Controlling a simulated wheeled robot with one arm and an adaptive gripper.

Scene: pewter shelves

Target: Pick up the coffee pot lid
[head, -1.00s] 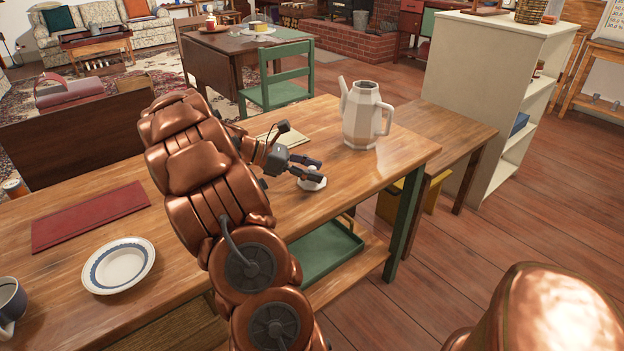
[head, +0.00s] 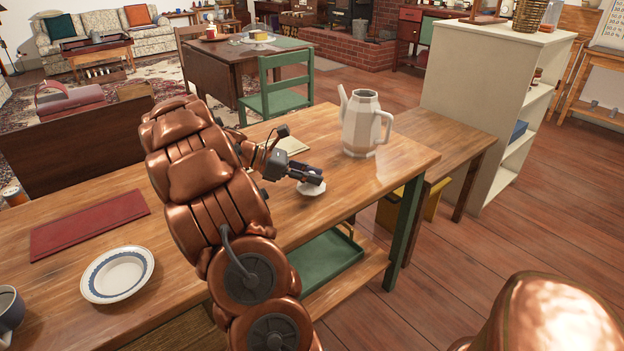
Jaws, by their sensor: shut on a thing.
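The coffee pot lid (head: 312,189) is a small white piece on the wooden table, right under my gripper. My gripper (head: 312,177) is shut on the lid's top, and its fingers hide the knob. The lid's lower rim shows below the fingers; I cannot tell whether it still touches the table. The white faceted coffee pot (head: 361,125) stands upright to the right and farther back, with its top open.
A notebook (head: 287,143) lies behind my gripper. A blue-rimmed plate (head: 118,273), a red mat (head: 90,224) and a mug (head: 10,308) are at the left of the table (head: 390,170). A white shelf (head: 480,95) stands beyond the right end.

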